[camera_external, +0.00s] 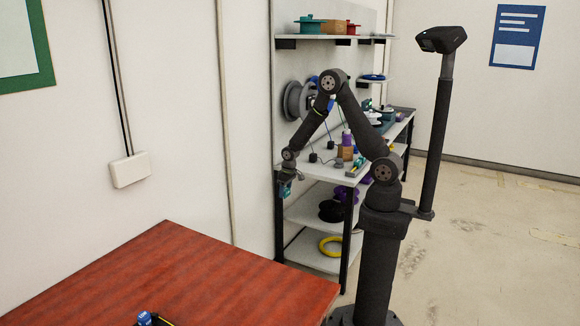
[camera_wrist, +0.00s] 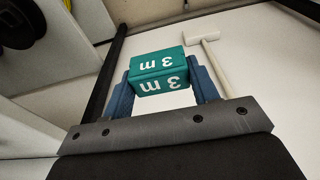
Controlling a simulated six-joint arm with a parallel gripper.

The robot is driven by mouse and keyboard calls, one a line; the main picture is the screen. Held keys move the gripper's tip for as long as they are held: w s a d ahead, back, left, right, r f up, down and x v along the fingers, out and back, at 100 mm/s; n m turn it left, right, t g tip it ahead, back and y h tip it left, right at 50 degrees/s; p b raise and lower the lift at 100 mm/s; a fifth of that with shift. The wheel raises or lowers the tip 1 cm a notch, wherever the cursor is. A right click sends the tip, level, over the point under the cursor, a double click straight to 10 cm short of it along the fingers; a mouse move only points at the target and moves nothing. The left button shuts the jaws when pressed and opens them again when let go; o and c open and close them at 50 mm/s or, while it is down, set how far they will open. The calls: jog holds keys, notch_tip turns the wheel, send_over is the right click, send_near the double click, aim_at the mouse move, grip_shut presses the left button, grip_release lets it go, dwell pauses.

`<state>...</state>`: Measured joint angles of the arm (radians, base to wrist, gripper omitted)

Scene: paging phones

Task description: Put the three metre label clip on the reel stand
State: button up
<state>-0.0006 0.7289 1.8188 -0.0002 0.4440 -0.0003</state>
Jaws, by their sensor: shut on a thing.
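The three metre label clip (camera_wrist: 160,75) is a teal block with white "3 m" on two faces, upside down in the wrist view. My gripper (camera_wrist: 163,82) is shut on it, with a blue finger on either side. In the external view my gripper (camera_external: 286,188) hangs low at the near left end of the workbench, and a small teal patch shows there. A large grey reel (camera_external: 297,100) is at the back panel above the bench. Whether it sits on the reel stand cannot be told, as my arm partly covers that area.
The workbench top (camera_external: 318,172) holds several small items. Dark spools (camera_external: 332,210) and a yellow ring (camera_external: 330,246) are on its lower shelves. A pale T-shaped piece (camera_wrist: 203,38) lies beyond the clip. A red-brown table (camera_external: 180,275) stands in front.

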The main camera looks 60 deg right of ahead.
jog(key=w+a+r+n, duration=0.1)
jog(key=a+r+n, duration=0.2)
jog(key=a, duration=0.7)
jog(key=a+r+n+y, duration=0.1)
jog(key=a+r+n, duration=0.15)
jog(key=a, duration=0.65)
jog(key=w+a+r+n, duration=0.1)
jog(key=a+r+n, duration=0.25)
jog(key=a, duration=0.65)
jog(key=s+a+r+n, duration=0.3)
jog(key=s+a, duration=0.3)
jog(key=a, duration=0.3)
jog(key=s+a+r+n+g, duration=0.1)
jog(key=s+a+r+n, duration=0.2)
jog(key=s+a, duration=0.3)
jog(key=s+a+r+n+g, duration=0.1)
jog(key=s+a+r+n, duration=0.3)
jog(key=a, duration=0.7)
jog(key=s, duration=0.2)
jog(key=shift+s+a+r+y, duration=0.25)
jog(key=shift+s+a+y, duration=0.1)
jog(key=shift+y, duration=0.05)
